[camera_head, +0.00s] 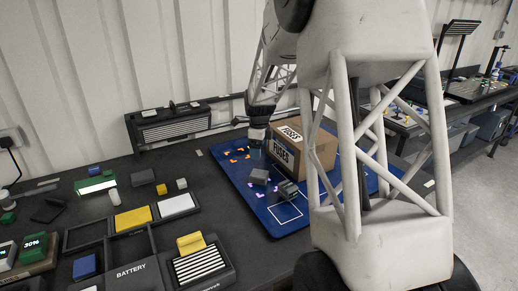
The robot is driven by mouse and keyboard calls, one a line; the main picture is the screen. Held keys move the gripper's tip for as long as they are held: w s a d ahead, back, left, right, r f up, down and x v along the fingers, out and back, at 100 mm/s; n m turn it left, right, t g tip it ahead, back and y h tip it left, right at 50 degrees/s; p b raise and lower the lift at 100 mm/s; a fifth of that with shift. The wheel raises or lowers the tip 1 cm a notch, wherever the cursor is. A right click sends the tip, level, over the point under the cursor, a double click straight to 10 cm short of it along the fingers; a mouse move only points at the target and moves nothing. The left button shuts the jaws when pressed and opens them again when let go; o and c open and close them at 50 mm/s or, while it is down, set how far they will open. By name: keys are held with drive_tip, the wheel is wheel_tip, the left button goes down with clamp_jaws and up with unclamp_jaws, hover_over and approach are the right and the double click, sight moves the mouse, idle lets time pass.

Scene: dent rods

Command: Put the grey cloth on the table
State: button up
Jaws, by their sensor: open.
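No thing in view is clearly a cloth. A small flat grey piece (259,177) lies on the blue mat (238,181), and I cannot tell whether it is the grey cloth. The dark table (140,215) runs under the mat. My gripper (256,152) is at the far side of the mat, pointing down, just left of the cardboard box and above the grey piece in the picture. It is open. Its fingertips are small and partly dark, and I see nothing held between them.
A cardboard fuses box (322,155) stands on the mat, partly behind my arm. A small dark device (288,190) and orange and pink pieces lie on the mat. A battery tray (130,272), a yellow block (133,218) and several small objects fill the table's left side.

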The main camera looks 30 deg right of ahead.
drive_tip(key=s+a+r+n+t, duration=0.1)
drive_tip(key=s+a+r+n, duration=0.5)
drive_tip(key=s+a, duration=0.25)
drive_tip(key=s+a+r+n, duration=0.6)
drive_tip(key=s+a+n, duration=0.1)
drive_tip(key=s, duration=0.3)
drive_tip(key=s+a+n, duration=0.3)
drive_tip(key=s+n, duration=0.1)
drive_tip(key=s, duration=0.3)
drive_tip(key=s+a+n+t, duration=0.1)
drive_tip(key=s+a+n, duration=0.2)
drive_tip(key=s+n, duration=0.2)
drive_tip(key=s+a+n, duration=0.3)
drive_tip(key=s+n, duration=0.1)
drive_tip(key=s, duration=0.7)
drive_tip(key=shift+f+n+t, duration=0.3)
drive_tip(key=shift+f+n, duration=0.05)
drive_tip(key=shift+n, duration=0.05)
